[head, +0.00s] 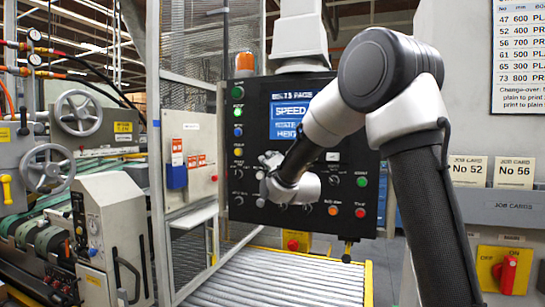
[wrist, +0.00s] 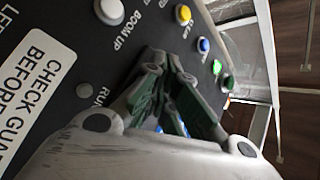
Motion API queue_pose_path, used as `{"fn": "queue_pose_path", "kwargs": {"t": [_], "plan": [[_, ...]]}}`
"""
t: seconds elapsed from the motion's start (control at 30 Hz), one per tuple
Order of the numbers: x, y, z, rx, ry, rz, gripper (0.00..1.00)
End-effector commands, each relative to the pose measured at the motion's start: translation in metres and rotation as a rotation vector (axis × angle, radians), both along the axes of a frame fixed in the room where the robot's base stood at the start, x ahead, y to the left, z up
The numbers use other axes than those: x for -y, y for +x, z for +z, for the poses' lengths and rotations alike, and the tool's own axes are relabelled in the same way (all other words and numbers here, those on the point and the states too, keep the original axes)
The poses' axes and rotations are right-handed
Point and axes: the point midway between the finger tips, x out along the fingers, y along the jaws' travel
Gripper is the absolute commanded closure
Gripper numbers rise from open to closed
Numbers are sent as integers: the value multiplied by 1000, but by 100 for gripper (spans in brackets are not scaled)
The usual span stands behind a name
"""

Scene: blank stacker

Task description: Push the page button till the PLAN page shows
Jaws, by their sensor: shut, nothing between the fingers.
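The black control panel (head: 250,205) stands ahead with a lit blue screen (head: 285,120). The screen reads SPEED in large letters, with more text below; my arm hides its right part. PLAN is not seen on the visible part. My gripper (head: 268,161) is shut and empty, in front of the panel's lower left part, below the screen. In the wrist view my gripper (wrist: 156,60) lies close over the panel face (wrist: 60,25); contact cannot be told. Which button is the page button cannot be read.
Green, blue and yellow buttons line the panel's left edge, with the yellow button (wrist: 183,14) also in the wrist view. A white warning label (wrist: 32,88) is on the panel. A roller conveyor (head: 280,280) runs below. A red switch (head: 507,272) is at right.

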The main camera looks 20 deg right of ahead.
Motion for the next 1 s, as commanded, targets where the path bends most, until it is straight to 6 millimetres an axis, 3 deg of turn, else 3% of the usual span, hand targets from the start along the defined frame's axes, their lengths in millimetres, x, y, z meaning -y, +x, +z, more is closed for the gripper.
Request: {"fn": "queue_pose_path", "kwargs": {"t": [1.0], "plan": [[4, 6, 0, 1, 0, 1, 100]]}}
